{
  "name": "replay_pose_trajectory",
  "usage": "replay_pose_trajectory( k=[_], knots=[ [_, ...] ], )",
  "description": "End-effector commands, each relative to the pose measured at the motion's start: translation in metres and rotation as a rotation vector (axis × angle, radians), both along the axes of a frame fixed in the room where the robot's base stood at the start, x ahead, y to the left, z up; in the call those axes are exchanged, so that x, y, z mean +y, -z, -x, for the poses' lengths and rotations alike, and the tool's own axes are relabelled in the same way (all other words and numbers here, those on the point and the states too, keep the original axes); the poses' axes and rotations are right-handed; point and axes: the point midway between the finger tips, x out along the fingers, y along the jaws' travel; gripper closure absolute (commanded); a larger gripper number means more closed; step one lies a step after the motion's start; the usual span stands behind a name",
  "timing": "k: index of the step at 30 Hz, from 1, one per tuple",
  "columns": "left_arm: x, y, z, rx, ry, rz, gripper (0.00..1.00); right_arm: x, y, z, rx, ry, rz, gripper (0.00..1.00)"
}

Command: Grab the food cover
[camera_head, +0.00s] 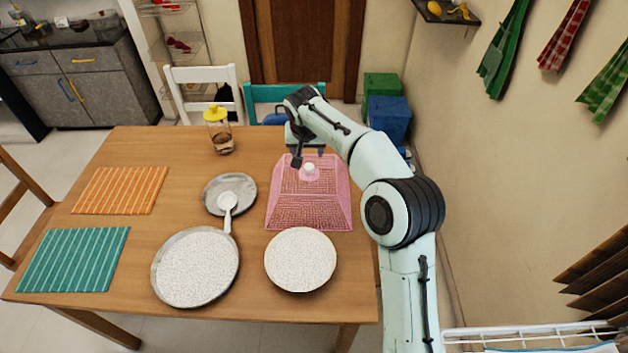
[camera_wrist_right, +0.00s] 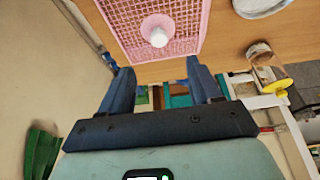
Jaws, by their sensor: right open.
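The pink mesh food cover (camera_head: 309,207) stands on the right side of the wooden table, with a white knob on top. In the right wrist view the food cover (camera_wrist_right: 183,17) shows at the top, its white knob (camera_wrist_right: 158,37) beyond the fingertips. My right gripper (camera_head: 308,158) is over the back part of the cover, close to the knob; in the right wrist view its two fingers (camera_wrist_right: 160,78) are apart with nothing between them. Whether the fingers touch the cover cannot be told. My left gripper is not in view.
The table (camera_head: 180,145) also holds a round white-topped plate (camera_head: 300,260), a larger pan-like dish (camera_head: 195,268), a grey plate (camera_head: 216,189) with a white ladle (camera_head: 227,200), a yellow-lidded jar (camera_head: 219,132), and orange (camera_head: 120,190) and teal (camera_head: 73,260) mats. A wall stands at right.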

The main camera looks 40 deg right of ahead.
Motion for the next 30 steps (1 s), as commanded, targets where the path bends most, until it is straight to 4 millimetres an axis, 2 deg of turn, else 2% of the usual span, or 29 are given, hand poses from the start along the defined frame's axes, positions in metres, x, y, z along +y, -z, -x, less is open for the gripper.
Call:
replay_pose_trajectory(
  k=[3,9,17,25,30],
  knots=[
    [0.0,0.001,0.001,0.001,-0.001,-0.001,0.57,-0.006,0.024,-0.006,0.006,0.002,0.0,0.37],
    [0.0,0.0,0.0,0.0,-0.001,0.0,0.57,-0.015,0.056,-0.017,0.004,0.001,0.0,0.37],
    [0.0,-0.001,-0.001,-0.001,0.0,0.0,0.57,-0.021,0.074,-0.022,0.002,0.002,0.0,0.37],
    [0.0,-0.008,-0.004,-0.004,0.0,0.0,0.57,-0.033,0.108,-0.034,0.002,0.001,-0.001,0.37],
    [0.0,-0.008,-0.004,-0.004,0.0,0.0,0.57,-0.035,0.115,-0.036,-0.001,0.001,-0.001,0.37]
  ],
)
